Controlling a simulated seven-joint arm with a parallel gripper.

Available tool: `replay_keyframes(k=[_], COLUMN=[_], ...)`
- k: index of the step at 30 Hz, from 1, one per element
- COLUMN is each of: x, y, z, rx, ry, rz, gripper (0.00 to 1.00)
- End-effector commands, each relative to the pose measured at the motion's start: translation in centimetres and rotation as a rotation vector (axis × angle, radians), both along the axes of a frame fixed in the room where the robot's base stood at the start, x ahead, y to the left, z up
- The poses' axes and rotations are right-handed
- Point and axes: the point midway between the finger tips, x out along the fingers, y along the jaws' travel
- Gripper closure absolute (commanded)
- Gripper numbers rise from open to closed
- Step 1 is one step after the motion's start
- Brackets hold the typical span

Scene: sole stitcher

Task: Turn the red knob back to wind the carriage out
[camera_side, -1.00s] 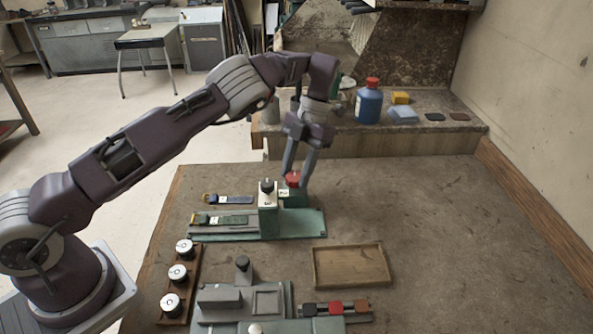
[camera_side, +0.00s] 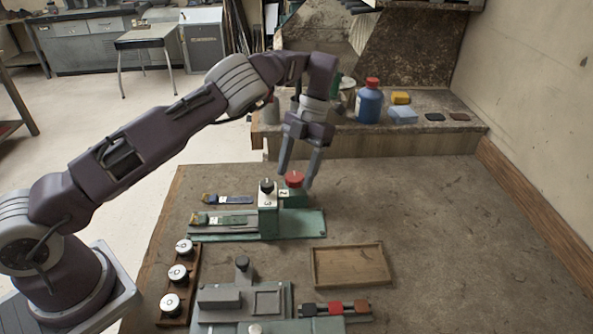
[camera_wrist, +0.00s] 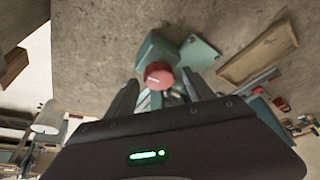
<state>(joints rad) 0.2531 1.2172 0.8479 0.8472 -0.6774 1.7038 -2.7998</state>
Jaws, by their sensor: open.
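In the wrist view the red knob (camera_wrist: 159,75) shows between the fingers, with a gap on both sides. Two strips lie on rails left of the knobs: a blue one (camera_side: 232,199) and a green one (camera_side: 230,220). I cannot tell which part is the carriage.
An empty wooden tray (camera_side: 350,266) lies in front right. A rack with several white-topped spools (camera_side: 178,272) and a grey-green machine (camera_side: 240,300) stand nearer. A blue bottle (camera_side: 368,102) stands on the back ledge. The table's right side is clear.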

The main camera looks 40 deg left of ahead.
Motion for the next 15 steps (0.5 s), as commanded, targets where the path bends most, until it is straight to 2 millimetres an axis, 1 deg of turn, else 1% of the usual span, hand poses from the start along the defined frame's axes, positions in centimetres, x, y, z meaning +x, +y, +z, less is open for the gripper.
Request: replay_keyframes(k=[2,9,12,15], x=[0.1,0.1,0.1,0.1], y=[0.0,0.1,0.1,0.0], z=[1.2,7.2,8.7,9.6], rx=[0.0,0.0,-0.001,0.0], ry=[-0.005,-0.006,-0.005,-0.003], rz=[0.0,-0.001,-0.001,0.0], gripper=[0.39,0.39,0.39,0.39])
